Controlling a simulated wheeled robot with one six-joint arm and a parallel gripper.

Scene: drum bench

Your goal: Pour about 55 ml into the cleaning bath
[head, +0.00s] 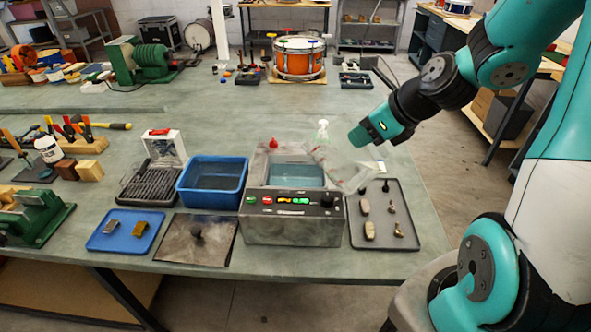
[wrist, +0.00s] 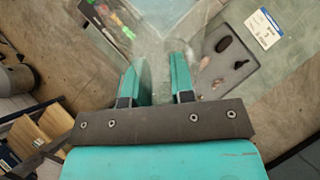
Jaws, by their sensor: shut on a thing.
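The cleaning bath (head: 292,229) is a grey metal tank with lit buttons and a dial on its front. Its top is open and bluish liquid shows inside. It also shows in part in the wrist view (wrist: 103,18). My gripper (head: 352,142) is shut on a clear, see-through jug (head: 345,172), above the bath's right rim. The jug looks tilted. The jug also shows between and beyond the fingers in the wrist view (wrist: 160,28). I cannot make out its liquid level or any stream.
A dark tray (head: 397,238) with small metal parts lies right of the bath. A blue tub (head: 212,203) stands left. A flat lid with a knob (head: 184,248) and a blue tray (head: 110,243) lie front left. A pump bottle (head: 322,132) stands behind the bath.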

